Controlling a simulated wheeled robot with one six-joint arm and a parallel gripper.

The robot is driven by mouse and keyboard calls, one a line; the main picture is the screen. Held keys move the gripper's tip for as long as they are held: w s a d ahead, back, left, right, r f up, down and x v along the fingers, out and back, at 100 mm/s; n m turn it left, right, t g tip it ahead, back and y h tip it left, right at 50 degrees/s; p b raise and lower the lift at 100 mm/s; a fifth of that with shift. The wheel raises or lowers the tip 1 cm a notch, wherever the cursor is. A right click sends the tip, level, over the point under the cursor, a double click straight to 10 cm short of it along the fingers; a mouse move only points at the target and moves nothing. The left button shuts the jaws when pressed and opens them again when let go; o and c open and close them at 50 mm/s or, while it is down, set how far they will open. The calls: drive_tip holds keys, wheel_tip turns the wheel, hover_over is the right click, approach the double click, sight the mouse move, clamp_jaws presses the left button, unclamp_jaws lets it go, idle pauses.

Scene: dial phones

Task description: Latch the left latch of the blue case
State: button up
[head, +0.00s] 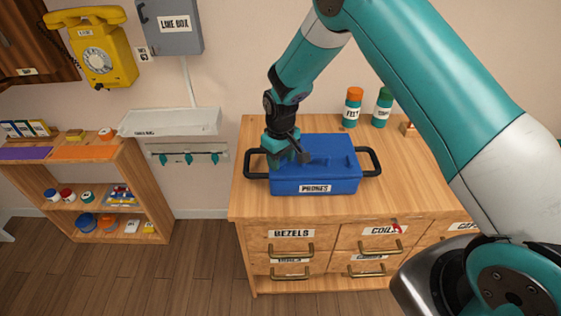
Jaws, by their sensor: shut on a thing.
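The blue case (315,180) sits closed on the wooden cabinet top, with a PROBES label on its front and a black handle at each side. My gripper (304,160) is over the left part of its lid, pointing down, with the jaws shut at the left latch. The jaws and wrist hide most of that latch, so its exact position cannot be told. A blue raised part (350,161) shows on the right of the lid.
An orange-capped bottle (352,107) and a green-capped bottle (382,107) stand behind the case. A yellow dial phone (97,50) hangs on the wall above a shelf unit (155,190).

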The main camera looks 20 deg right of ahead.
drive_tip(key=m+b, duration=0.1)
drive_tip(key=m, duration=0.3)
drive_tip(key=shift+m, duration=0.3)
drive_tip(key=shift+m+b, duration=0.55)
drive_tip(key=shift+m, duration=1.25)
drive_tip(key=o, duration=0.9)
drive_tip(key=shift+r, duration=0.15)
wheel_tip(320, 180, up, 17)
drive_tip(key=shift+r+b, duration=0.1)
drive_tip(key=shift+b, duration=1.15)
